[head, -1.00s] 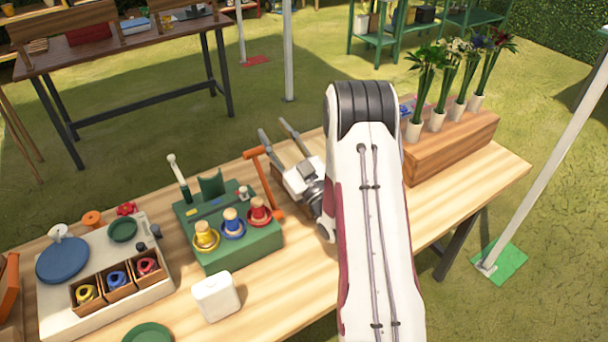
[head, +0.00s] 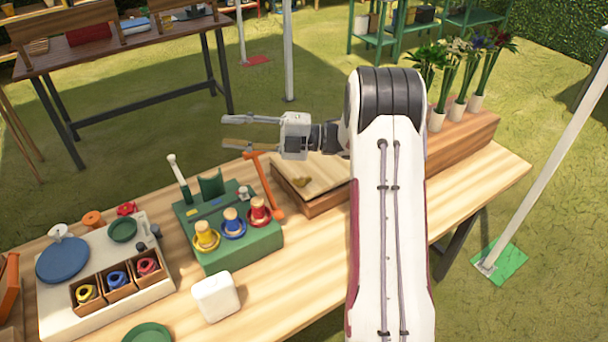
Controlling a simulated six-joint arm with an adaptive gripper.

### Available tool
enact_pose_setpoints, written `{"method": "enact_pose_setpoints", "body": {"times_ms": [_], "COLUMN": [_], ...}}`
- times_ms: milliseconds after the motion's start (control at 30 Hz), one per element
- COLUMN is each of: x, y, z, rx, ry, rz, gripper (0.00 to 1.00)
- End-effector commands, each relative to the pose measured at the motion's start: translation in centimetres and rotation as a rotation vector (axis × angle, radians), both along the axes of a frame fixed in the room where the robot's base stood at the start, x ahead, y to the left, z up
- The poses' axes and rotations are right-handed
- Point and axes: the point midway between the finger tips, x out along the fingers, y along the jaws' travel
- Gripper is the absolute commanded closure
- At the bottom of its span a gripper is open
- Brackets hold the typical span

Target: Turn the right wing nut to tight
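A flat wooden box-like press (head: 325,178) lies on the table, partly hidden behind my arm. A small brass-coloured piece (head: 301,182) sits on its top and looks like a wing nut, too small to tell its turn. No second wing nut can be made out; the right part of the press is covered by my arm. My gripper (head: 223,132) is open and empty, its two fingers pointing left. In the picture it is above and left of the press, apart from the brass piece.
A green block with coloured knobs (head: 240,251) and a cream tray (head: 105,312) are further left. A wooden planter with flower vases (head: 470,135) is at the right.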

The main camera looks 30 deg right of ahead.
Motion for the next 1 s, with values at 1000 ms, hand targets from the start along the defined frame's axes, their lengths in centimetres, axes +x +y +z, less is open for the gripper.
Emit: {"method": "enact_pose_setpoints", "body": {"times_ms": [1000], "x": [-4.7], "y": [-12.4], "z": [-8.6], "rx": [-1.315], "ry": [-0.638], "rz": [0.703], "gripper": [0.68]}}
